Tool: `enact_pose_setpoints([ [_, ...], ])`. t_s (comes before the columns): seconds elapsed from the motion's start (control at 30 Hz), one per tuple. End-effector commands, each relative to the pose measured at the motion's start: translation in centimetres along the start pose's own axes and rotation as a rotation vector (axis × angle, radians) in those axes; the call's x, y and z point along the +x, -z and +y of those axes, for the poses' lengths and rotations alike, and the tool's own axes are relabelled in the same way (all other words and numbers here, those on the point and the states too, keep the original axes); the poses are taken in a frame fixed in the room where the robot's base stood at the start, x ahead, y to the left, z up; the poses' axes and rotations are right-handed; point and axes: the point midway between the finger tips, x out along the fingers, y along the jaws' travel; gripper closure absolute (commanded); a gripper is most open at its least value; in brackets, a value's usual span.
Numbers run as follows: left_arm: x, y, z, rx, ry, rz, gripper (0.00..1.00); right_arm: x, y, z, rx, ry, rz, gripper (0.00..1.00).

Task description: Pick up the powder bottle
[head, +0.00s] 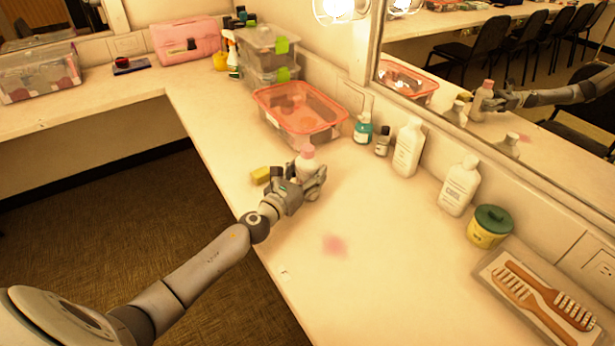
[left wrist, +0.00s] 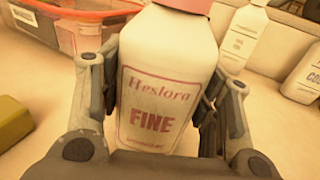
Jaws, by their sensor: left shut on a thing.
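The powder bottle is white with a pink cap and a label reading "Heslora FINE"; it fills the middle of the left wrist view (left wrist: 160,75). In the head view the bottle (head: 306,160) stands upright at the counter, its lower part hidden by my gripper. My left gripper (head: 312,184) is shut on it, with a finger on each side of the body; the fingers also show in the left wrist view (left wrist: 162,100). I cannot tell whether the bottle touches the counter. My right gripper is not in view.
A yellow sponge (head: 260,175) lies just left of the gripper. A clear red-rimmed bin (head: 300,118) stands behind. White bottles (head: 408,147) (head: 459,185), a green-lidded jar (head: 489,227) and a tray with brushes (head: 500,300) line the mirror side. The counter front is clear, with a pink smudge (head: 334,245).

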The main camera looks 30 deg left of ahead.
Motion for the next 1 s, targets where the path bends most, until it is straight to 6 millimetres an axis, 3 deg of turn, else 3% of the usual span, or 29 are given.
enact_pose_setpoints([
  [0.13, 0.0, -0.1, 0.0, 0.000, 0.000, -0.002, 0.75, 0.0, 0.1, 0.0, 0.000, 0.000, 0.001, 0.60],
  [0.57, 0.0, -1.4, 0.0, 0.004, 0.001, -0.003, 0.75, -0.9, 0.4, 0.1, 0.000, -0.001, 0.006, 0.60],
  [0.73, -0.1, -4.4, 0.1, 0.006, 0.002, -0.003, 0.75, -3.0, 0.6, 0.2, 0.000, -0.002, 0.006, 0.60],
  [0.9, -3.6, -8.3, -0.8, 0.005, 0.005, 0.000, 0.75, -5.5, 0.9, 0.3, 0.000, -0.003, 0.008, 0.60],
  [1.0, -5.5, -9.9, -1.3, 0.004, 0.005, 0.001, 0.75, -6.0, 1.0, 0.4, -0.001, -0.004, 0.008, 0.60],
])
